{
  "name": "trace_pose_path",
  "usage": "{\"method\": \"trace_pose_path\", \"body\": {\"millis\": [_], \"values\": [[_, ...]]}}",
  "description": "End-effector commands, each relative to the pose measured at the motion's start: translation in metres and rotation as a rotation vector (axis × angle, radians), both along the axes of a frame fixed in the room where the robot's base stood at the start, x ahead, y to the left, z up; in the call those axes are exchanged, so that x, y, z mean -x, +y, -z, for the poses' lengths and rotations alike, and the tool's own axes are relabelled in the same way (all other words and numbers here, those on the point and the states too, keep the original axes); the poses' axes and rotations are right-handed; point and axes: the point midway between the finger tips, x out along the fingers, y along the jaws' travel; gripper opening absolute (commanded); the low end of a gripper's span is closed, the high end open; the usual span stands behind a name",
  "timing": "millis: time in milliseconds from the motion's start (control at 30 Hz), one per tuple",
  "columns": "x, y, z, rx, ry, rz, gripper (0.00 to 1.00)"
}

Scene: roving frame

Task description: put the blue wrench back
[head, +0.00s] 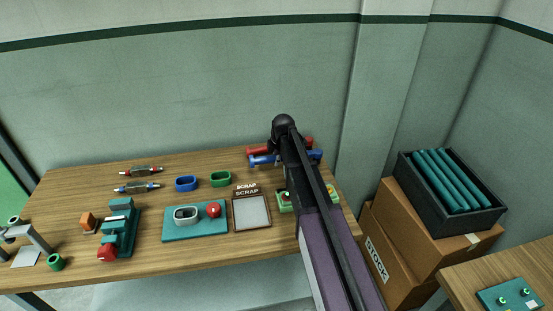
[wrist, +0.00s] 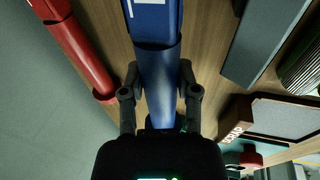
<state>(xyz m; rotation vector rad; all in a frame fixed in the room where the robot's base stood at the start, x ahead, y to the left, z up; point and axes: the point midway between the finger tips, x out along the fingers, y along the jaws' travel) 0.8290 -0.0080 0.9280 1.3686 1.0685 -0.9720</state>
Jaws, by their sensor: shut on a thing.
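The blue wrench (head: 262,160) is at the back right of the wooden table, partly hidden by my arm in the head view. In the wrist view, my gripper (wrist: 158,80) is closed around the handle of the blue wrench (wrist: 157,55), one finger on each side. A red wrench (head: 258,149) lies just behind it, and this red wrench also shows at the left of the wrist view (wrist: 78,48). I cannot tell whether the blue wrench touches the table. My arm hides my fingers in the head view.
A teal vise (head: 120,226) stands further left. The wall is close behind the wrenches. Cardboard boxes (head: 437,243) stand right.

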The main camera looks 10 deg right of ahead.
Motion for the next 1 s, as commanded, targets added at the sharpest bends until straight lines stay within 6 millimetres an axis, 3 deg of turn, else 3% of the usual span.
{"method": "trace_pose_path", "body": {"millis": [1000], "values": [[0.0,-0.001,0.018,0.0,-0.001,0.001,0.0]]}}
